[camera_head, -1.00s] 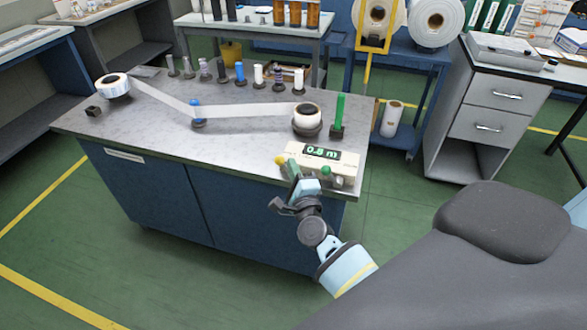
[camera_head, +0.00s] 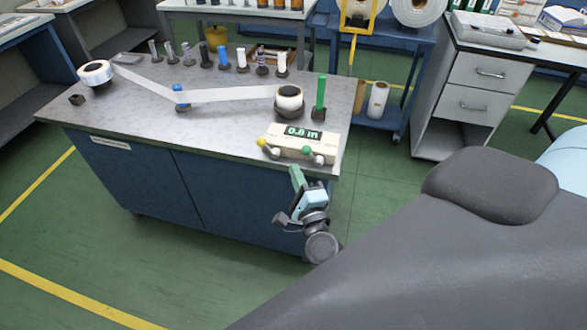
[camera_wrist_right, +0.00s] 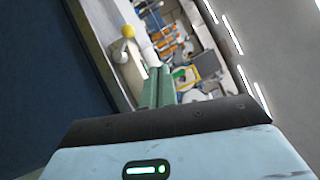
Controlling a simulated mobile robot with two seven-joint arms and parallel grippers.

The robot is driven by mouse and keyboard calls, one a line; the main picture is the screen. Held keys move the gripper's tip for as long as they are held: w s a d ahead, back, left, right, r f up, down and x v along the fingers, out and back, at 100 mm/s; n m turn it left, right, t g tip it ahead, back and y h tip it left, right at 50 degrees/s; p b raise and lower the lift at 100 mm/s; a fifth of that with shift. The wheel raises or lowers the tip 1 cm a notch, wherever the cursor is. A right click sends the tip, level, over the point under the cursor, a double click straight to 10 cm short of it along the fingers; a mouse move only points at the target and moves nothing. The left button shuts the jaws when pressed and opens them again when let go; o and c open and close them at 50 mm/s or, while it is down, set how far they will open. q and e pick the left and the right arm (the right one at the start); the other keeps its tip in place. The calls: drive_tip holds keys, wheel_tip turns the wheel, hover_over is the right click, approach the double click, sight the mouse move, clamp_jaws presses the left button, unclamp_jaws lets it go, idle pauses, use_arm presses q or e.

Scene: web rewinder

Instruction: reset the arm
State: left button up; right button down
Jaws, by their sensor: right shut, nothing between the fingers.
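My right gripper (camera_head: 296,174) is in front of the bench's front edge, just below the control box. Its green fingers are together and empty; they also show together in the right wrist view (camera_wrist_right: 157,86). The cream control box (camera_head: 287,149) sits at the bench's front right corner. It has a lit display (camera_head: 302,132), a yellow-knobbed lever (camera_head: 262,142) and a green-knobbed lever (camera_head: 307,150). A gap shows between the fingertips and the box. The yellow knob (camera_wrist_right: 127,31) also shows in the right wrist view. My left gripper is not in view.
On the bench (camera_head: 225,124), a white web runs from the left roll (camera_head: 95,73) past a blue roller (camera_head: 178,94) to the right roll (camera_head: 289,98). A green post (camera_head: 320,92) stands beside it. Several spools line the back. Green floor (camera_head: 95,235) is open in front.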

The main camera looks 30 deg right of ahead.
idle(0.3)
